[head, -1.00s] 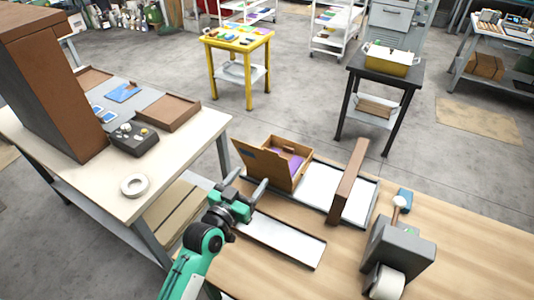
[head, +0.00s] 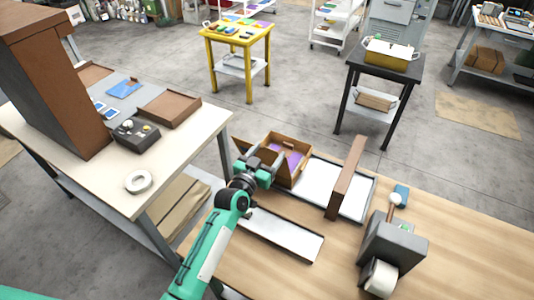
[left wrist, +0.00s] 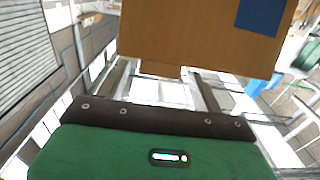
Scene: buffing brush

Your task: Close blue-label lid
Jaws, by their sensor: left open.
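An open brown box (head: 298,172) with purple contents (head: 292,158) stands on the wooden table. Its brown lid (left wrist: 200,40) with a blue label (left wrist: 262,14) hangs open on the box's left side; in the head view my gripper partly hides it. My left gripper (head: 266,157) is open and empty, at the outer side of the lid. In the left wrist view, the two fingers of my gripper (left wrist: 163,85) are spread and point toward the lid's lower edge. I cannot tell whether they touch it. My right gripper is not in view.
A white tray (head: 325,185) with an upright brown panel (head: 347,178) lies right of the box. A long flat metal tray (head: 283,233) lies in front. A cream workbench (head: 190,140) stands at the left.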

